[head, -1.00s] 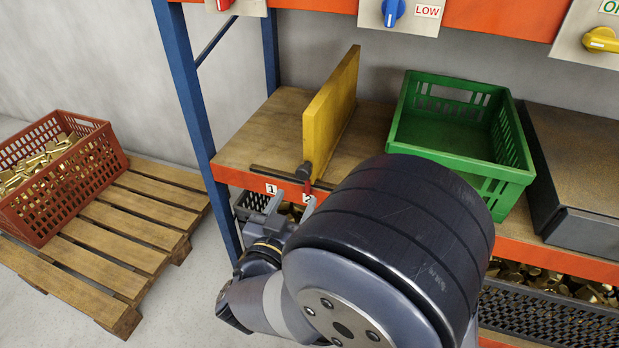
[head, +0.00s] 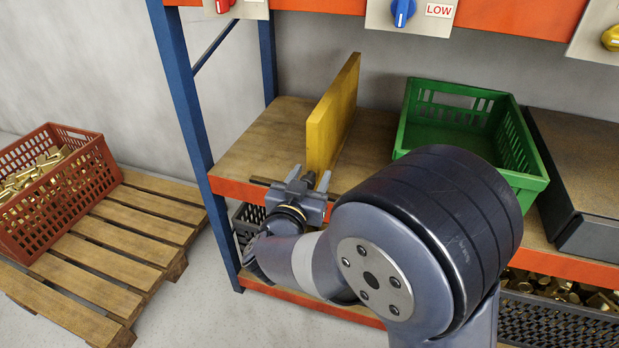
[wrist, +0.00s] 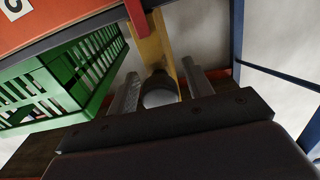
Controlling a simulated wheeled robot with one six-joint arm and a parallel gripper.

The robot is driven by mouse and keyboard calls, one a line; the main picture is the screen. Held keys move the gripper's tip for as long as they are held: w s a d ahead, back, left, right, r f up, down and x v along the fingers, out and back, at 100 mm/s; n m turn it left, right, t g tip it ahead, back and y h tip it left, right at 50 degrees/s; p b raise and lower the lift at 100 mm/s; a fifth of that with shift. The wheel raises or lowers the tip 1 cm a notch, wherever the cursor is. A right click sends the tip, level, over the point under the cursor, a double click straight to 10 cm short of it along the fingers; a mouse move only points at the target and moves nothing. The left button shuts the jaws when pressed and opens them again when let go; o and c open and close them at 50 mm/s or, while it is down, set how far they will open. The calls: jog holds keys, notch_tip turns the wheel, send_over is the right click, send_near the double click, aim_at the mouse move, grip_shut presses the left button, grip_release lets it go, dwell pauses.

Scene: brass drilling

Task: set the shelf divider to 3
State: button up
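The shelf divider is an upright yellow panel (head: 333,112) standing on the wooden shelf, left of the green crate. It also shows in the wrist view (wrist: 153,48). Its dark round knob (wrist: 160,90) sits between my fingers in the wrist view, with small gaps on both sides. A red pointer (wrist: 135,14) shows beyond the knob. My gripper (head: 309,180) is open at the divider's front end, by the shelf's front edge, and hides the knob and number tags in the head view. One white tag (wrist: 14,8) is partly in the wrist view.
The green crate (head: 480,168) stands on the shelf to the right, also at left in the wrist view (wrist: 62,78). A blue post (head: 183,95) stands left of the shelf. A red crate (head: 75,200) of brass parts sits on a pallet (head: 125,235). The shelf left of the divider is clear.

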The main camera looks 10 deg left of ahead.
grip_shut()
jog(key=d, duration=1)
jog(key=shift+s, duration=0.4)
jog(key=shift+o, duration=0.5)
grip_release()
jog(key=s+p, duration=0.2)
jog(key=s, duration=0.8)
jog(key=shift+s+a, duration=0.4)
